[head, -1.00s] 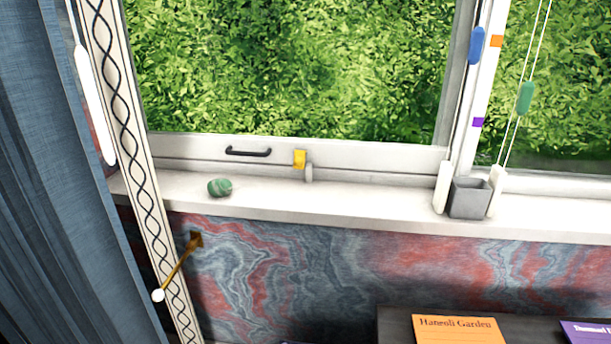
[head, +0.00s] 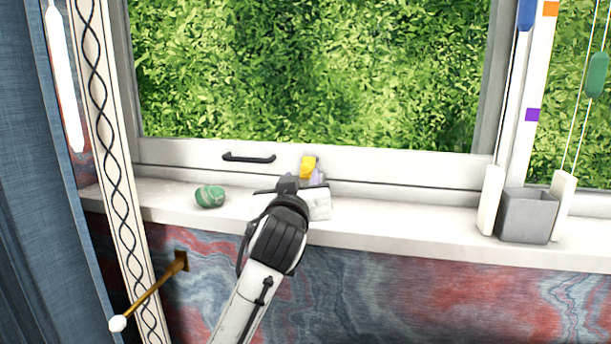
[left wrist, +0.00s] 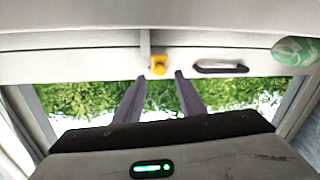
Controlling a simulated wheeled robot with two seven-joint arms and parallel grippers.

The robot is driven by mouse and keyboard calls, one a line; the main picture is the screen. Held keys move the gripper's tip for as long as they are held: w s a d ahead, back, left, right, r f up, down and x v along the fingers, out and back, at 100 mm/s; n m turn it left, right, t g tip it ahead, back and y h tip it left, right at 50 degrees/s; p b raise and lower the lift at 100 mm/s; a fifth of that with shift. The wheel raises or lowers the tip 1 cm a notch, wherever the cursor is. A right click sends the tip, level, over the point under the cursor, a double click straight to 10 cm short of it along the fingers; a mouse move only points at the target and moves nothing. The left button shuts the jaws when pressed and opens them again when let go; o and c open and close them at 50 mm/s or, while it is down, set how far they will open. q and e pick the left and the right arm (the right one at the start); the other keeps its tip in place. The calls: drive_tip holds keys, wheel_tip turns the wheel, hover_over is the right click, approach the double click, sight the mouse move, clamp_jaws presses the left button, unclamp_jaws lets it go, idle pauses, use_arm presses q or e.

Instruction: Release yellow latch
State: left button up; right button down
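The yellow latch (head: 308,167) sits on the window's lower frame, right of the black handle (head: 249,157). In the left wrist view, the latch (left wrist: 158,65) lies just past my fingertips, roughly in line with the gap between them. My left gripper (head: 304,181) has come in over the sill, just in front of the latch. In the left wrist view, my left gripper (left wrist: 160,78) is open, its two fingers apart with nothing held between them. In the head view the gripper hides the lower part of the latch. My right gripper is not in view.
A green striped stone-like object (head: 210,196) lies on the white sill (head: 400,217), left of my gripper. A grey square cup (head: 527,216) stands at the right. A brass rod (head: 148,293) sticks out at lower left. The sill between gripper and cup is clear.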

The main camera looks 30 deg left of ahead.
sight(305, 170)
use_arm(q)
drive_tip(key=x, duration=0.5)
